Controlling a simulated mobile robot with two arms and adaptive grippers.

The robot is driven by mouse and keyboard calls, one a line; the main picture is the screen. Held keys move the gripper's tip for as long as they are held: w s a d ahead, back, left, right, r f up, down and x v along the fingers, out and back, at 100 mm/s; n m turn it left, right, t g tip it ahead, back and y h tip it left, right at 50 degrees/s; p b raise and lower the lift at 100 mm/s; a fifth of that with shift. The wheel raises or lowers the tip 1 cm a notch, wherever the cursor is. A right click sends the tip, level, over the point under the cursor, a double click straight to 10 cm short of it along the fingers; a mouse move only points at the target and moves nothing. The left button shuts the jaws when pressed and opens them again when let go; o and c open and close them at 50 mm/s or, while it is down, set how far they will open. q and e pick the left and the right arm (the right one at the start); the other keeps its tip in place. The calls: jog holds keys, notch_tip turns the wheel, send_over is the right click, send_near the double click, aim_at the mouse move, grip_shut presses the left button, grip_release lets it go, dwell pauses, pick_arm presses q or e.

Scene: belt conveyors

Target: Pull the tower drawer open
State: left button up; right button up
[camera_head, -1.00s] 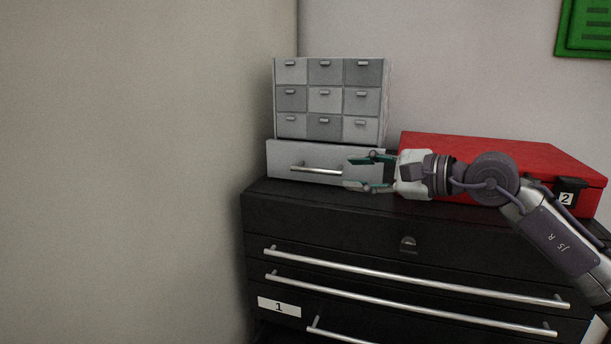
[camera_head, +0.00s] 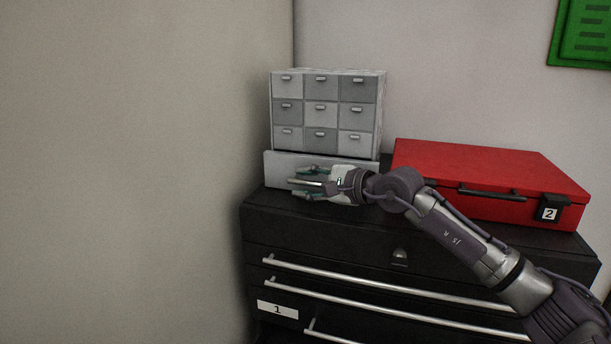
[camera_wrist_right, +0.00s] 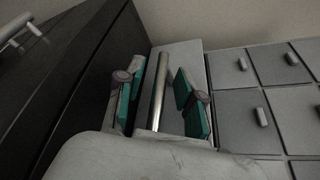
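The tower is a grey cabinet (camera_head: 325,103) of small drawers with a wide light-grey drawer (camera_head: 278,165) at its base. That drawer has a metal bar handle (camera_head: 303,183), which also shows in the right wrist view (camera_wrist_right: 158,90). My right gripper (camera_head: 305,181) is at the handle, with one green-padded finger above the bar and one below. In the right wrist view the fingers (camera_wrist_right: 158,97) are apart on either side of the bar, with gaps visible. The gripper hides part of the drawer front. My left gripper is not in view.
The tower stands on a black tool chest (camera_head: 320,222) with long metal handles. A red case (camera_head: 480,170) lies on the chest to the right, behind my right arm. A wall (camera_head: 140,170) is close on the left. A green board (camera_head: 585,35) hangs at the upper right.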

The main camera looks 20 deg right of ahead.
jog(key=shift+w, duration=0.1)
grip_shut()
dwell(0.4)
